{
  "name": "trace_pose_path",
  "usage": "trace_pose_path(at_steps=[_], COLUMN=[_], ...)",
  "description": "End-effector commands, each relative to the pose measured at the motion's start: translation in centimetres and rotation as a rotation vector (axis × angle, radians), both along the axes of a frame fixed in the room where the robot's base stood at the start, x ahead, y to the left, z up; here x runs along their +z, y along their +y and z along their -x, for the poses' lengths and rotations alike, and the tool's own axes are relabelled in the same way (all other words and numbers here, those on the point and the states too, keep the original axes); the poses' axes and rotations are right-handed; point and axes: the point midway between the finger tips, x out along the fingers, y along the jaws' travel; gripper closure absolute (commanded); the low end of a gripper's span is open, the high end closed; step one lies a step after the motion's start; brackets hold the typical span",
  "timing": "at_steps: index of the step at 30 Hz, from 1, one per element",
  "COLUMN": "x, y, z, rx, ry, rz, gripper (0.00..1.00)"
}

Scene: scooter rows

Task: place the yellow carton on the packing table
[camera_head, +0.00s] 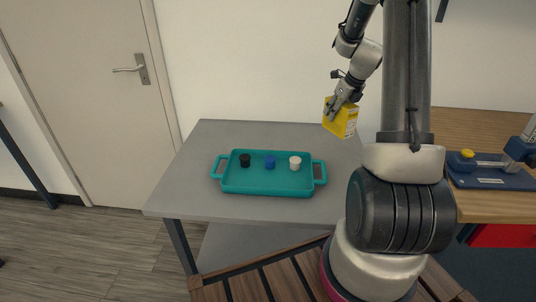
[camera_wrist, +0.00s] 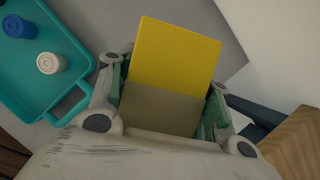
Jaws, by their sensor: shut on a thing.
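My gripper (camera_head: 341,98) is shut on the yellow carton (camera_head: 343,118) and holds it in the air near the right back part of the grey table (camera_head: 220,135). In the wrist view, the yellow carton (camera_wrist: 172,55) sits between the two fingers of my gripper (camera_wrist: 163,92), with the grey tabletop behind it. The head view shows the carton tilted. How high it is above the tabletop is hard to tell. Whether the grey table is the packing table is not marked.
A teal tray (camera_head: 240,184) on the grey table holds a black, a blue and a white capped item. The tabletop behind and right of the tray is clear. A wooden bench (camera_head: 465,125) with a blue device (camera_head: 490,175) stands at the right. A slatted wooden surface (camera_head: 265,285) lies in front.

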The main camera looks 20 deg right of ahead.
Motion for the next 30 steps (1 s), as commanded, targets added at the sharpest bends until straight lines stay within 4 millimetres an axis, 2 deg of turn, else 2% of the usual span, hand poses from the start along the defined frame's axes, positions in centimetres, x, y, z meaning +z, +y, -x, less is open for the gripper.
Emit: trace_pose_path(at_steps=[3,8,16,27,30], x=[0.4,0.4,-4.4,-9.0,-9.4], y=[-1.3,-2.2,-2.3,-2.3,-2.3], z=[0.3,0.6,0.6,0.6,0.6], rx=[-0.122,-0.204,-0.220,-0.218,-0.217], ry=[0.001,0.002,0.005,0.004,0.003], rz=[0.000,-0.002,-0.004,-0.003,-0.002], gripper=[0.80,0.80,0.80,0.80,0.80])
